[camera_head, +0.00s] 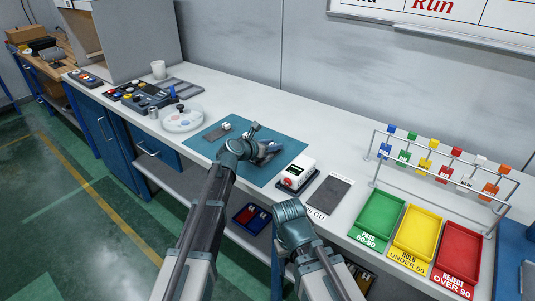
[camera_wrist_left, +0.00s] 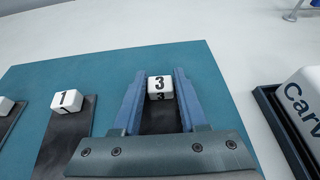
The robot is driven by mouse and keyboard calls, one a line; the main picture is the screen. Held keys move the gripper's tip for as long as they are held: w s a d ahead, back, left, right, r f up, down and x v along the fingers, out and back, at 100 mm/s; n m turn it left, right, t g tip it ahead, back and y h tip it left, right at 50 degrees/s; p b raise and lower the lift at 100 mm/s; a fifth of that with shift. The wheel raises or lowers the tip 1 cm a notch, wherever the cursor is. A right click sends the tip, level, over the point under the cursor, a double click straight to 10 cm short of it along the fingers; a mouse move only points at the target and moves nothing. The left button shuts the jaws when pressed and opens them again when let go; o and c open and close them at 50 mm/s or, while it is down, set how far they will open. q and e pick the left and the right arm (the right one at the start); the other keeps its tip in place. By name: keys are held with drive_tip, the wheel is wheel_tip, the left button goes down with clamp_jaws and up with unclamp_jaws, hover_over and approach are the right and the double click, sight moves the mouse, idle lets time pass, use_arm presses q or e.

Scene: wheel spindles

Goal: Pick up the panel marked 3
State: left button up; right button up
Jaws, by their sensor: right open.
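The panel marked 3 is a dark flat plate with a white block (camera_wrist_left: 160,87) bearing the number, on the teal mat (camera_wrist_left: 105,65). In the left wrist view my left gripper (camera_wrist_left: 160,82) has one blue finger on each side of it, close to its edges. I cannot tell whether the fingers press on it. In the head view my left gripper (camera_head: 268,150) is low over the mat and hides this panel. My right gripper (camera_head: 295,222) is open and empty in front of the table edge; its fingertips are hard to make out.
A panel marked 1 (camera_wrist_left: 68,101) lies left of panel 3, with another white block (camera_wrist_left: 5,105) farther left. A white device (camera_head: 298,171) stands right of the mat. Green (camera_head: 378,217), yellow (camera_head: 418,233) and red (camera_head: 460,254) trays and a tag rack stand at right.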

use_arm(q)
clamp_jaws()
drive_tip(key=shift+r, duration=0.1)
wheel_tip(320, 180, up, 10)
drive_tip(key=p, duration=1)
